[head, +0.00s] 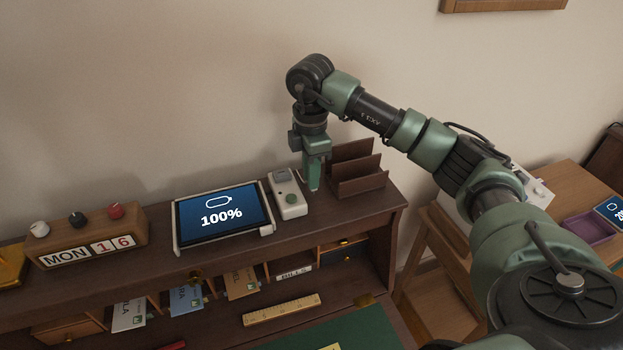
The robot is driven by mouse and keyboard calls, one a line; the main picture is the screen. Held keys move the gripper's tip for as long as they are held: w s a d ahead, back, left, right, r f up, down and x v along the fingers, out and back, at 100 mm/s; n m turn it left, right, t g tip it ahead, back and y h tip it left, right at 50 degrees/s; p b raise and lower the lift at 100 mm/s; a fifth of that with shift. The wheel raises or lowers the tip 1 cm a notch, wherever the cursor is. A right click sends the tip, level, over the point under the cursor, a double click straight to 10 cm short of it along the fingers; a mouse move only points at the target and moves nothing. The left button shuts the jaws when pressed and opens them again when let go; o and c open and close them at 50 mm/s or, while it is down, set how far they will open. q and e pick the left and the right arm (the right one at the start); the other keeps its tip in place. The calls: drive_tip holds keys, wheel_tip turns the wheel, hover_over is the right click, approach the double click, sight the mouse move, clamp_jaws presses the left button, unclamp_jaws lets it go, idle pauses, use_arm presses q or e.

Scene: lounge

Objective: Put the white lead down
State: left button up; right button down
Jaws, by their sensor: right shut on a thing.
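A tablet (222,217) showing 100% lies in a white stand to the left. My left gripper is not in view.
A wooden calendar block (92,243) with knobs stands at the left of the shelf (330,213). Letters in slots and a ruler (282,309) are below. A side table at the right holds a purple tray (588,226) and another screen (611,211).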

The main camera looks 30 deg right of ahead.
wheel_tip(320, 180, up, 5)
drive_tip(key=shift+w+f+b, duration=0.1)
drive_tip(key=shift+b, duration=0.85)
wheel_tip(320, 180, up, 14)
drive_tip(key=p, duration=0.1)
drive_tip(key=shift+r+p, duration=0.2)
drive_tip(key=shift+p, duration=0.15)
